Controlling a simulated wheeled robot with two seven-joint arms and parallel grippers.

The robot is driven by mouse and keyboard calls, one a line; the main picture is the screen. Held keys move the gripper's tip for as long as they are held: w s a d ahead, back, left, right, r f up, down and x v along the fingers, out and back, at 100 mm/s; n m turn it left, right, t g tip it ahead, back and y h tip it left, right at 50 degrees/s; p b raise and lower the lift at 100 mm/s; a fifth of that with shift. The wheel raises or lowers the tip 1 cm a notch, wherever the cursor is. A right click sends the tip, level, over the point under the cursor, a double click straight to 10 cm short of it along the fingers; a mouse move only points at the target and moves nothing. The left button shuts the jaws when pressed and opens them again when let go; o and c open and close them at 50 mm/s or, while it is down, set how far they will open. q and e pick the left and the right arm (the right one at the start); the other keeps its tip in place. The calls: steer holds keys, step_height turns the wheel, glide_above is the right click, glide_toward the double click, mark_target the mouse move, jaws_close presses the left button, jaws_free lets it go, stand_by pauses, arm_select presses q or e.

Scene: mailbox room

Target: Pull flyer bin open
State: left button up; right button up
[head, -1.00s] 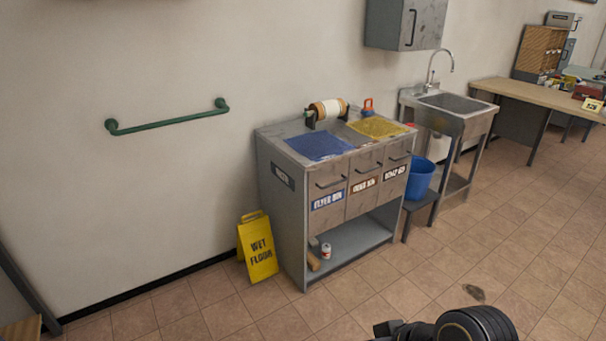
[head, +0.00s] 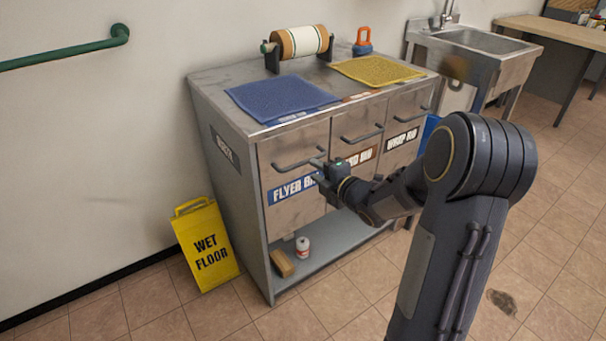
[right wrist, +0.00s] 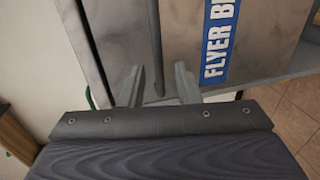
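The flyer bin (head: 292,212) is the left of three grey metal bin fronts in the cabinet, with a blue label and a bar handle (head: 297,160) above it. It looks closed, flush with the cabinet front. My right gripper (head: 318,170) is at the right end of that handle. In the right wrist view its two fingers (right wrist: 158,88) are apart, one on each side of the handle bar (right wrist: 156,45). The blue label (right wrist: 222,40) shows to the right there. I cannot tell whether a finger touches the bar. My left gripper is not in view.
Two more bins stand to the right, partly behind my right arm. A yellow wet-floor sign (head: 205,246) stands left of the cabinet. The cabinet top (head: 215,88) holds blue and yellow mats and a roll.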

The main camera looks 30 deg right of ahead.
mark_target(304, 163)
steer(key=x, duration=0.7)
steer(key=shift+r, duration=0.15)
jaws_close()
